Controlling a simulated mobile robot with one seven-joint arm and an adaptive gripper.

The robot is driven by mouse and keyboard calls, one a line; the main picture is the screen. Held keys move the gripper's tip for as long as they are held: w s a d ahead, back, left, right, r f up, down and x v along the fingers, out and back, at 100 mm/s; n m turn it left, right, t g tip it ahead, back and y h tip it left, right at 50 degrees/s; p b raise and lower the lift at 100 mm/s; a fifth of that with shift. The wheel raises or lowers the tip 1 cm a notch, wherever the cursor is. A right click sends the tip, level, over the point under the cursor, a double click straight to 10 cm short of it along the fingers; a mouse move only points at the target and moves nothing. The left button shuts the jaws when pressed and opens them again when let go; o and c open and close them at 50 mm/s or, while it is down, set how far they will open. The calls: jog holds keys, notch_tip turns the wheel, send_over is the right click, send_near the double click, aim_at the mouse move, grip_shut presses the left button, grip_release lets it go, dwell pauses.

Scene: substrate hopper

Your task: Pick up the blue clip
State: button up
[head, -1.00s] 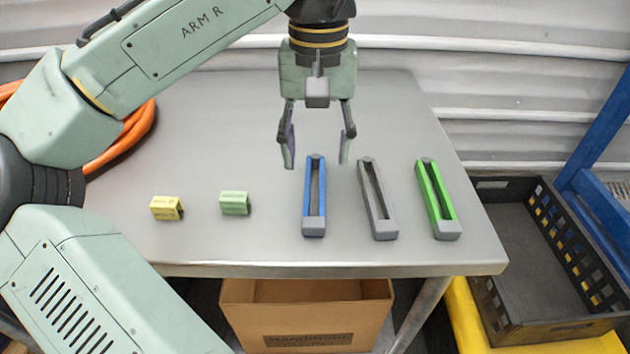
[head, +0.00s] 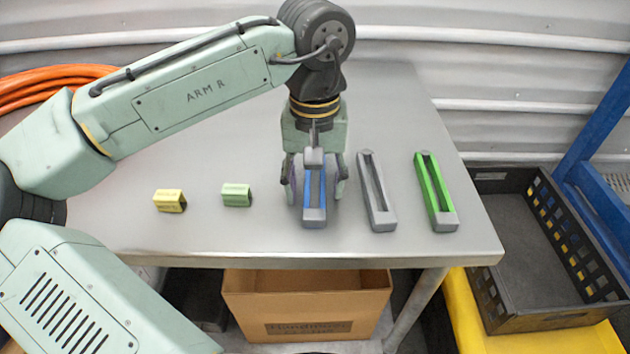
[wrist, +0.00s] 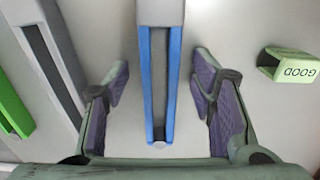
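The blue clip (head: 314,196), long with a grey end, lies on the grey metal table. In the wrist view the blue clip (wrist: 160,85) runs between my two fingers. My gripper (head: 315,198) is open and lowered around the clip, one finger on each side. The wrist view shows a gap between each purple-padded finger and the clip, so my gripper (wrist: 160,92) does not touch it there. The far part of the clip is partly hidden behind my gripper in the head view.
A grey clip (head: 377,190) lies close to the right of the blue one, with a green clip (head: 436,192) beyond it. A yellow block (head: 170,201) and a pale green block (head: 237,195) sit left. A cardboard box (head: 305,305) and black crate (head: 545,250) stand below.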

jog(key=c, duration=1.1)
jog(key=shift+r, duration=0.1)
jog(key=shift+c, duration=0.2)
